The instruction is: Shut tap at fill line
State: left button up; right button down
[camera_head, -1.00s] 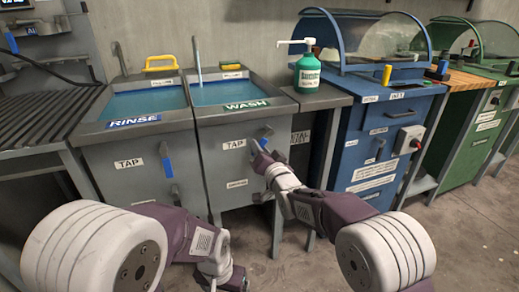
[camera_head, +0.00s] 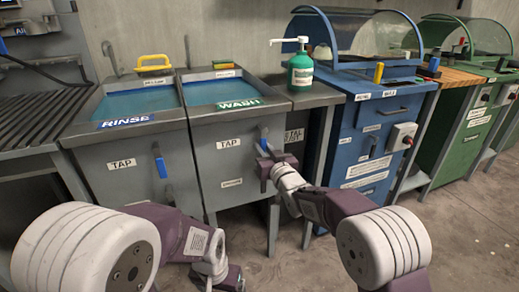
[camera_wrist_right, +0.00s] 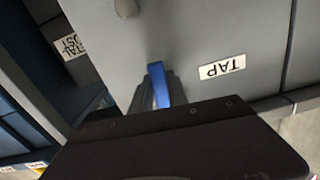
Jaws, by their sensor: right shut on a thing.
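The wash sink's tap handle (camera_head: 264,136) is a blue lever on the grey front, right of a TAP label. It shows upright in the right wrist view (camera_wrist_right: 158,84). My right gripper (camera_head: 265,158) is shut on this handle; its fingers flank the blue lever in the wrist view. The wash basin water (camera_head: 222,91) is blue behind the WASH label. A grey spout (camera_head: 187,52) stands at its back, with no clear stream under it. I cannot make out a fill line. My left gripper (camera_head: 228,278) hangs low in front of the sinks; its jaws are unclear.
The rinse sink (camera_head: 70,138) stands to the left, with its own blue tap handle (camera_head: 160,161) and a yellow-handled item (camera_head: 153,62) behind it. A green pump bottle (camera_head: 300,68) stands on the right counter. A blue cabinet (camera_head: 372,135) stands further right.

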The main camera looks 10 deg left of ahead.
jog(key=shift+w+d+f+n, duration=0.1)
jog(key=shift+w+d+n, duration=0.1)
jog(key=shift+n, duration=0.3)
jog(key=c, duration=1.3)
grip_release()
jog(key=shift+d, duration=0.1)
jog(key=shift+s, duration=0.1)
jog(key=shift+s+d, duration=0.15)
jog(key=shift+s, duration=0.05)
jog(key=p+v, duration=0.2)
jog(key=v, duration=0.6)
jog(key=shift+s+d, duration=0.15)
jog(key=shift+d, duration=0.05)
